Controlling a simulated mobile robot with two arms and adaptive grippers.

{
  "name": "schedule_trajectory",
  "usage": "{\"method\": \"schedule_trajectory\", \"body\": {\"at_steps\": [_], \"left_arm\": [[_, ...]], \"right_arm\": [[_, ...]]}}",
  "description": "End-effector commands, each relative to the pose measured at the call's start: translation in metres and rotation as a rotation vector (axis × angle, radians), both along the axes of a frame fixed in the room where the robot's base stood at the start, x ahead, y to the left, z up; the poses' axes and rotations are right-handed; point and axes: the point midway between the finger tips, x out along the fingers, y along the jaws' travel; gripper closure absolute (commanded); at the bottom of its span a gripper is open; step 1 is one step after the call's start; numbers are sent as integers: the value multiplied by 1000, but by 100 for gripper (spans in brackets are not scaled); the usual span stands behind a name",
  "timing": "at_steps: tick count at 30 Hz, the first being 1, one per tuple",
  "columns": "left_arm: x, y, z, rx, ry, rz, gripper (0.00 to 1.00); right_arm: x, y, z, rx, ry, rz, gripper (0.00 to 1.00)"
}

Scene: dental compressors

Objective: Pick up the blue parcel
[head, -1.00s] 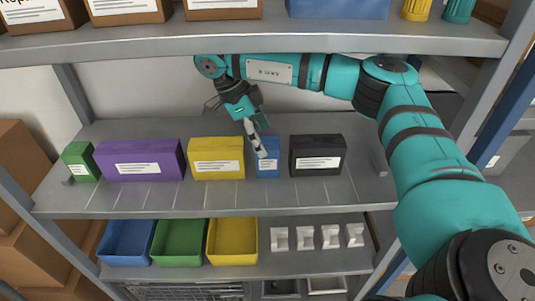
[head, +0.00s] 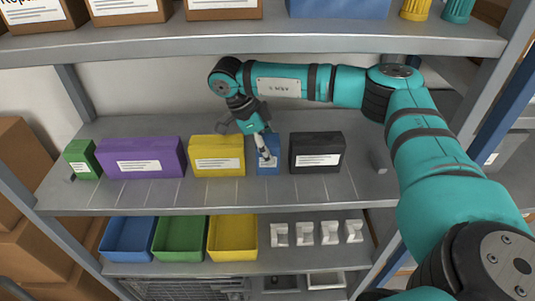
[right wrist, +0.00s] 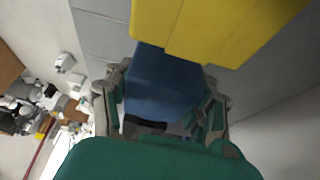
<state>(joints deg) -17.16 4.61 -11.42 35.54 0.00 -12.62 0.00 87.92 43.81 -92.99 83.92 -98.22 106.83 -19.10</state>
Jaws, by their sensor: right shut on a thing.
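The blue parcel (head: 268,167) stands on the middle shelf (head: 215,196) between the yellow parcel (head: 217,156) and the black parcel (head: 317,153). My right gripper (head: 266,155) comes down on it from above and hides part of its front and label. In the right wrist view the blue parcel (right wrist: 163,85) sits between the two fingers of my right gripper (right wrist: 165,108), which is shut on it. The parcel appears upright in the head view; a gap beneath it cannot be made out. My left gripper is not in view.
A purple parcel (head: 141,157) and a green parcel (head: 81,160) stand further left. The upper shelf (head: 250,42) passes above my arm. Blue, green and yellow bins (head: 232,251) and several white holders stand on the shelf below. The shelf front is clear.

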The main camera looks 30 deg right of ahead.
Motion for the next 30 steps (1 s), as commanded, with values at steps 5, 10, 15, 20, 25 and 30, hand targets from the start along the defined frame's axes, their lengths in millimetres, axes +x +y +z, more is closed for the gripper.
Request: {"method": "schedule_trajectory", "body": {"at_steps": [5,10,15,20,25,30], "left_arm": [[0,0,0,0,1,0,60],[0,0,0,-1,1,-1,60],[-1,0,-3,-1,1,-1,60],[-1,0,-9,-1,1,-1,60],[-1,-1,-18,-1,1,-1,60],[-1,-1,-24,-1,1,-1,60]], "right_arm": [[0,0,1,0,-1,0,82],[0,0,1,0,-1,0,83],[1,0,6,1,-3,0,83],[1,0,21,1,-6,0,83],[-12,8,34,2,0,5,83],[-49,30,40,0,-4,8,83]]}}
